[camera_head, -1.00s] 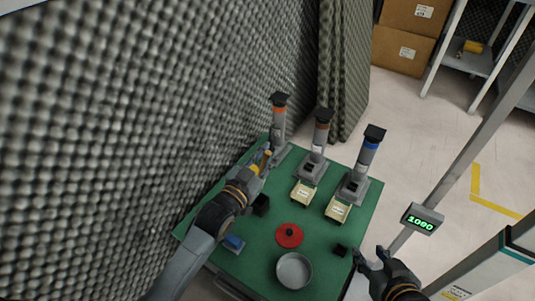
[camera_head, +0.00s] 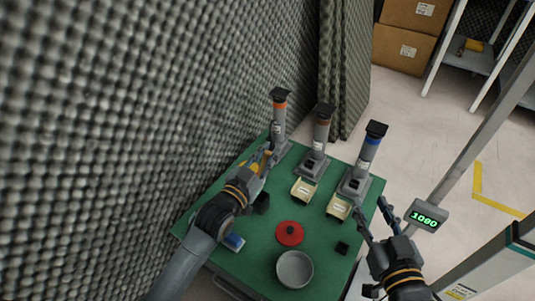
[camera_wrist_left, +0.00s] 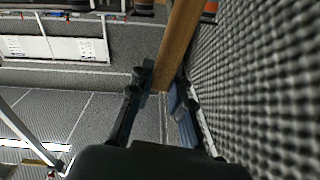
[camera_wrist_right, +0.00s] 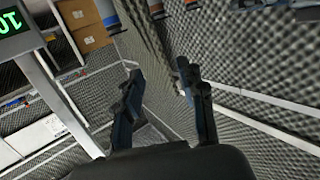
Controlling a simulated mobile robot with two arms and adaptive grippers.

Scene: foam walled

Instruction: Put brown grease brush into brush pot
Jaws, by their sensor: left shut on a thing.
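My left gripper (camera_head: 262,160) is over the far left part of the green table, by the foam wall. In the left wrist view it is shut on a flat brown wooden handle (camera_wrist_left: 177,42), which I take for the brown grease brush; its bristle end is not clear. A round grey open pan (camera_head: 294,269) stands at the table's near edge. Small dark square things stand left of centre (camera_head: 261,203) and at the right edge (camera_head: 342,248); I cannot tell which container is the brush pot. My right gripper (camera_head: 373,210) is open and empty beside the table's right edge.
Three grey dispensers with orange (camera_head: 279,115), brown (camera_head: 321,132) and blue (camera_head: 369,148) bands stand along the back. Pale yellow boxes (camera_head: 303,190) sit before them. A red lid (camera_head: 290,233) and a blue block (camera_head: 234,242) lie nearer. A display post (camera_head: 427,216) stands right.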

